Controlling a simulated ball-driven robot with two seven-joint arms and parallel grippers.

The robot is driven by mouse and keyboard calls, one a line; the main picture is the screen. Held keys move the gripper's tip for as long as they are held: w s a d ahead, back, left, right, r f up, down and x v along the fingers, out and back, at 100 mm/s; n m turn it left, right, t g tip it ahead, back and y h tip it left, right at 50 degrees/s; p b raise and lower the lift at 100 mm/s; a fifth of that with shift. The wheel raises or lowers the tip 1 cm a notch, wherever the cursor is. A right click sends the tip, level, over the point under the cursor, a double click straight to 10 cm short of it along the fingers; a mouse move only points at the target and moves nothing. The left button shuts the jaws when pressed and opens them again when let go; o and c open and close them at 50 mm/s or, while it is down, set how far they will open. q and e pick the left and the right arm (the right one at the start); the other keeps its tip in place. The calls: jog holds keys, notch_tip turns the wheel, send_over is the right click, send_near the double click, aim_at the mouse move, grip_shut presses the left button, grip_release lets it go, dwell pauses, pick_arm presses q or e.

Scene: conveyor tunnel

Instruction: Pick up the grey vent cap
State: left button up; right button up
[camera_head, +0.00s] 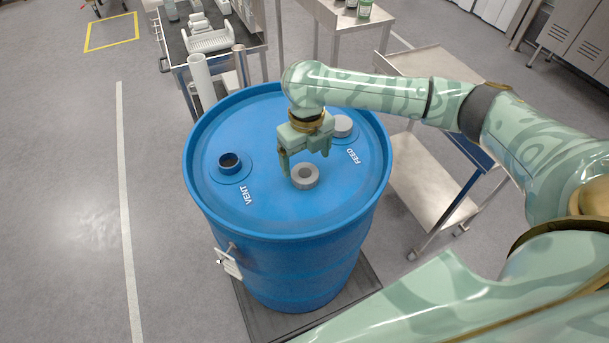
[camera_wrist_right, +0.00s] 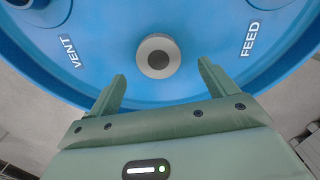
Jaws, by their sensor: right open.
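The grey vent cap (camera_head: 305,183) is a round disc with a dark recess in its middle. It lies on the blue drum's lid between the VENT and FEED labels, and also shows in the right wrist view (camera_wrist_right: 158,73). My right gripper (camera_head: 306,160) is open above the lid, close to the cap. In the right wrist view its fingers (camera_wrist_right: 161,71) are apart, with the cap beyond the tips and nothing between them. The vent opening (camera_head: 229,161) is an uncapped blue neck at the lid's left. My left gripper is not in view.
The blue drum (camera_head: 290,224) has a raised rim around its lid. A light grey cap (camera_head: 343,126) sits by the FEED label. A cart with bottles and tubes (camera_head: 209,40) stands behind, and a metal cart (camera_head: 430,190) stands at right. The floor at left is clear.

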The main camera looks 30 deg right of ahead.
aim_at(306, 173)
notch_tip(306, 173, down, 5)
jog(key=shift+a+r+b, duration=0.1)
jog(key=shift+r+b, duration=0.1)
jog(key=shift+b, duration=0.55)
jog(key=shift+r, duration=0.15)
jog(key=shift+c, duration=1)
jog(key=c, duration=0.9)
jog(key=shift+o, duration=0.2)
